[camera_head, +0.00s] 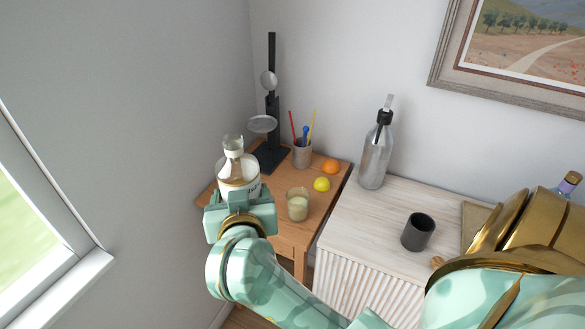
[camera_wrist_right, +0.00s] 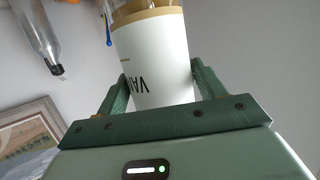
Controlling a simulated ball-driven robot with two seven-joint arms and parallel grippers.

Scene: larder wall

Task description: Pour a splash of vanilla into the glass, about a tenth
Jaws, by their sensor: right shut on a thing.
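The vanilla bottle (camera_head: 238,168) is clear, with a white label and brown liquid, and stands roughly upright with its neck up. My right gripper (camera_head: 240,200) is shut around its lower part; the right wrist view shows the label (camera_wrist_right: 155,60) of the bottle between the fingers (camera_wrist_right: 160,90). The glass (camera_head: 298,204) stands on the wooden table, to the right of the gripper and apart from it. Whether the bottle's base touches the table is hidden by the gripper. My left gripper is not in view.
On the wooden table (camera_head: 318,210) are a lemon (camera_head: 321,184), an orange (camera_head: 331,166), a pot of pens (camera_head: 302,155) and a black stand (camera_head: 272,120). A pale cabinet at right bears a tall bottle (camera_head: 375,158) and a dark cup (camera_head: 418,232). A wall and window lie left.

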